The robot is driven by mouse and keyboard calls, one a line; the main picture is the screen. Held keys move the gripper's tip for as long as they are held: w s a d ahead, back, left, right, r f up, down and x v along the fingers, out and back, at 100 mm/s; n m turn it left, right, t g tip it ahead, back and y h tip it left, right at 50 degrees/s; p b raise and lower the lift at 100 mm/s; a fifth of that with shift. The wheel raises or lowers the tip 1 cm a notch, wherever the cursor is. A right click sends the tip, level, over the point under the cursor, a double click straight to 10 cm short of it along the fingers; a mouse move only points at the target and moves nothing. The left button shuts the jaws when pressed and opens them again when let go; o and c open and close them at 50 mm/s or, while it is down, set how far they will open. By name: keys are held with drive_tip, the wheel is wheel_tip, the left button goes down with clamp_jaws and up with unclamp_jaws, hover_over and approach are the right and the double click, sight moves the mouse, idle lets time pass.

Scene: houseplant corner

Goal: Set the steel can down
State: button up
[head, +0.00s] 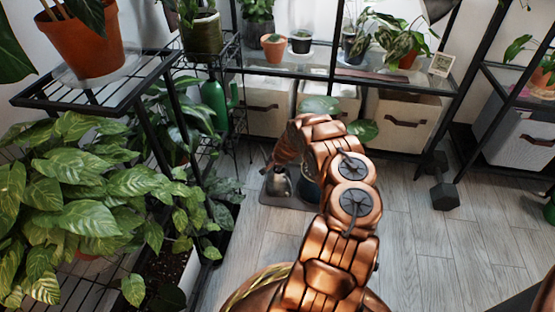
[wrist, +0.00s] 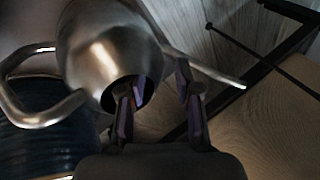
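The steel can (head: 278,184) stands low near the floor in the head view, partly covered by my arm. In the wrist view the steel can (wrist: 108,45) fills the upper left, its loop handle to the left and its thin spout to the right. My gripper (wrist: 158,105) has its two fingers apart. The left finger overlaps the can's dark opening; whether it is inside or only in front, I cannot tell. The right finger is beside the can, near the spout. I see nothing clamped between the fingers. My arm hides most of the gripper in the head view.
A dark blue pot (wrist: 38,130) is close beside the can. Leafy plants (head: 90,190) crowd the left; shelves with fabric bins (head: 400,122) stand behind. A dumbbell (head: 441,183) is on the right; the floor between is clear.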

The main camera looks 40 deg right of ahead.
drive_tip(key=s+a+r+n+g+p, duration=0.15)
drive_tip(key=s+r, duration=0.25)
drive_tip(key=r, duration=0.4)
drive_tip(key=s+a+r+n+g+h+p, duration=0.1)
drive_tip(key=s+a+r+n+p, duration=0.15)
drive_tip(key=r, duration=0.65)
drive_tip(key=s+a+r+n+g+p, duration=0.15)
drive_tip(key=s+r, duration=0.25)
drive_tip(key=r, duration=0.4)
drive_tip(key=s+a+r+n+g+b, duration=0.1)
drive_tip(key=s+a+r, duration=0.2)
drive_tip(key=a+r, duration=0.3)
drive_tip(key=s+a+r+n+g, duration=0.1)
drive_tip(key=s+a+r, duration=0.2)
drive_tip(key=a+r, duration=0.35)
drive_tip(key=s+a+r+n+g+y, duration=0.1)
drive_tip(key=s+a+r+n, duration=0.1)
drive_tip(key=s+a+r, duration=0.45)
drive_tip(key=s+a+r+n+y, duration=0.15)
drive_tip(key=s+a, duration=0.25)
drive_tip(key=a, duration=0.5)
drive_tip(key=s+a+n+g, duration=0.1)
drive_tip(key=s+a+n, duration=0.2)
drive_tip(key=s+a, duration=0.2)
drive_tip(key=s+a+r+n+g, duration=0.1)
drive_tip(key=s+a+n, duration=0.2)
drive_tip(key=s, duration=0.8)
drive_tip(key=shift+a+r, duration=0.25)
drive_tip(key=shift+a, duration=0.7)
drive_tip(key=shift+s, duration=0.1)
